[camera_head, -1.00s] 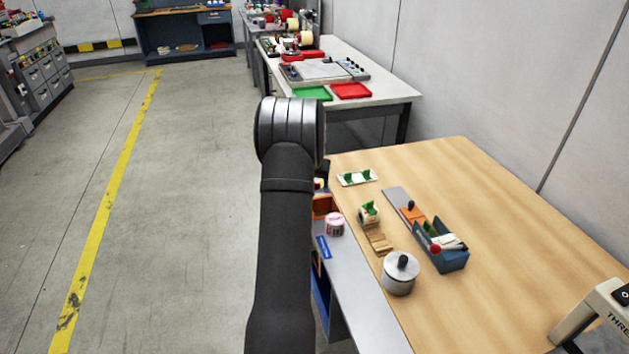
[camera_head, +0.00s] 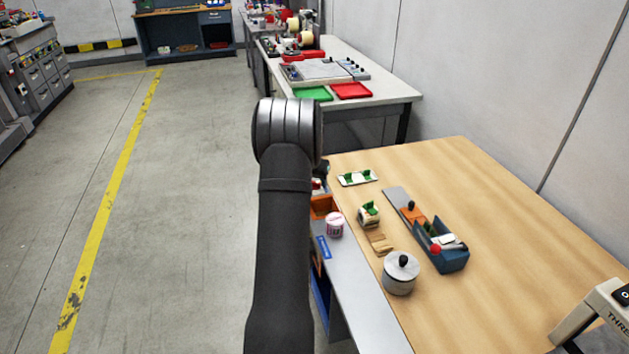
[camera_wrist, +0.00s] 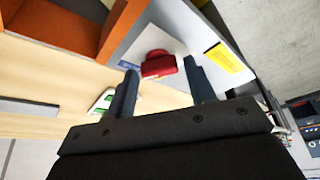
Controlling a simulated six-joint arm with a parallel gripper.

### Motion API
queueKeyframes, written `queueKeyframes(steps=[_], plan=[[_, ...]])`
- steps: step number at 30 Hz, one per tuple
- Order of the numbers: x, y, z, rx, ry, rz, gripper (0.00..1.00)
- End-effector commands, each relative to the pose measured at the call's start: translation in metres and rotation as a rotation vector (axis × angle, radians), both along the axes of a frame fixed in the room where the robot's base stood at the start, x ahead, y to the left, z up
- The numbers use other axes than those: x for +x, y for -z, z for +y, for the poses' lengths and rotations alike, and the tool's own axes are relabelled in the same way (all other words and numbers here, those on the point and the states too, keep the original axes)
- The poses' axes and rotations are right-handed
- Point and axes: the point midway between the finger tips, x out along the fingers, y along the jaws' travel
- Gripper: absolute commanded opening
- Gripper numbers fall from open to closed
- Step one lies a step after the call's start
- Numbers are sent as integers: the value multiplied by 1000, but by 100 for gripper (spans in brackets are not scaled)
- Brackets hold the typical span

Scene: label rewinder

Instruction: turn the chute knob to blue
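A red knob (camera_wrist: 158,65) stands on a pale grey panel (camera_wrist: 178,28) in the wrist view. A blue label (camera_wrist: 129,65) lies to its left and a yellow label (camera_wrist: 230,58) to its right. My gripper (camera_wrist: 159,66) is open, with one finger on each side of the knob in the picture and a visible gap on both sides. I cannot tell how far the fingertips are above the panel. In the head view my arm hides most of the gripper and I cannot make out the knob.
An orange bin (camera_wrist: 62,24) is close by at upper left in the wrist view. The table's right side is mostly clear.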

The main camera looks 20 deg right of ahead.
Motion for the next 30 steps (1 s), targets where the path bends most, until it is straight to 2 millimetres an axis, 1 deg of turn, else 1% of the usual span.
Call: queueKeyframes(steps=[10,14,17,19,30], plan=[[0,-1,0,0,-1,0,60],[-3,-10,2,-1,-1,-2,60],[-7,-24,6,-1,-1,-3,60],[-11,-38,9,-1,-2,-4,60],[-39,-117,28,-1,-1,-3,60]])
